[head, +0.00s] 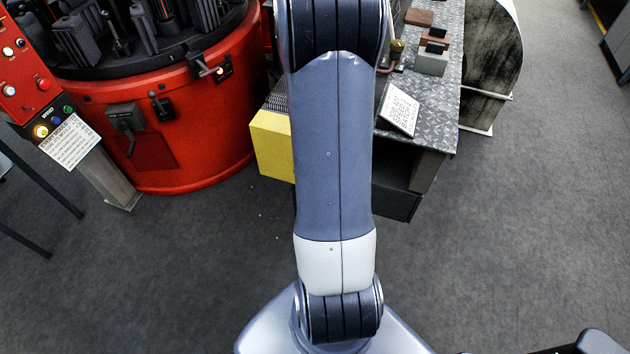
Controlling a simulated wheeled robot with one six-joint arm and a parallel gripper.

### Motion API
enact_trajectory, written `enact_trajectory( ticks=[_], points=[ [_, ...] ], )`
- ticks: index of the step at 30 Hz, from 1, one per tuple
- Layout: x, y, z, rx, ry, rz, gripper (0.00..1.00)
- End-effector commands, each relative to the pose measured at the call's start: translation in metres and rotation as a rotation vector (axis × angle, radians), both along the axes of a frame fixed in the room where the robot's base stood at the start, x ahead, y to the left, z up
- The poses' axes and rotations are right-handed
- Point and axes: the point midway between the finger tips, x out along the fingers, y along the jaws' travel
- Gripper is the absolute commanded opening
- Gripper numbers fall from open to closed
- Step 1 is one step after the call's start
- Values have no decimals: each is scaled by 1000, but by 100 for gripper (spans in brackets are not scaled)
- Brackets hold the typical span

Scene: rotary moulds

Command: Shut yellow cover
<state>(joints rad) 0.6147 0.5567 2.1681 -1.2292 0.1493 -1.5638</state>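A yellow cover (272,145) shows left of my arm, low at the front left side of a metal-topped bench. It looks like a yellow panel with a dark, ribbed part just above it. My arm hides its right side, so I cannot tell how far open it stands. My gripper is outside the picture; only my arm links show, rising through the middle of the view.
A round red machine (190,130) with black moulds stands at the left, beside a control panel (35,85) on a post. The bench (440,95) carries a printed sheet (398,108) and small blocks (431,60). Grey floor (520,230) is clear at the right.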

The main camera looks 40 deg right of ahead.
Motion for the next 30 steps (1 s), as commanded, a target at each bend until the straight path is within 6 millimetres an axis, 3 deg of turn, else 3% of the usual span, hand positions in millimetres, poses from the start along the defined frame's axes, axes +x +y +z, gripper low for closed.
enact_trajectory(
  ticks=[15, 16, 19, 30],
  points=[
    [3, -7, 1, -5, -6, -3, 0],
    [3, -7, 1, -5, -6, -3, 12],
    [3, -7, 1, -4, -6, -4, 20],
    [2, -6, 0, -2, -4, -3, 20]
  ],
)
